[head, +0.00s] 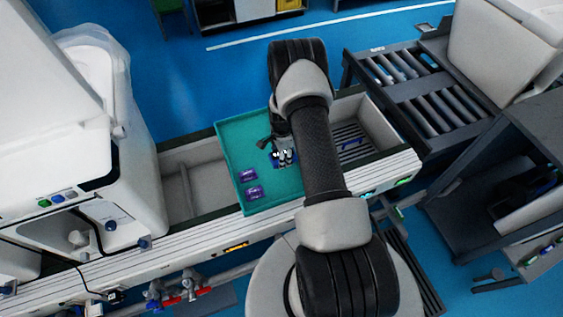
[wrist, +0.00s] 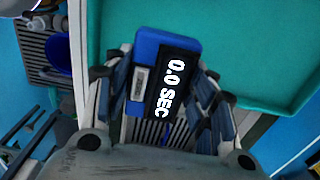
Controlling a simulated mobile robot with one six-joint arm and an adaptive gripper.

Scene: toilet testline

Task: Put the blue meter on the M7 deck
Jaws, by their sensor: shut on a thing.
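The blue meter (wrist: 148,48) is a small blue box with a dark display reading "0.0 SEC" in white. It sits between the fingers of my gripper (wrist: 165,92), which is shut on it. In the head view my gripper (head: 282,156) is over the right part of a teal tray (head: 232,140), and my arm hides much of the meter. Whether the meter touches the tray cannot be told. No M7 label can be read, so I cannot tell which surface is the M7 deck.
Two purple devices (head: 250,183) lie on the tray's left front part. A slatted bay (head: 345,135) with a blue item lies right of my arm. A large white machine (head: 125,150) stands left. A roller conveyor (head: 425,85) is at the upper right.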

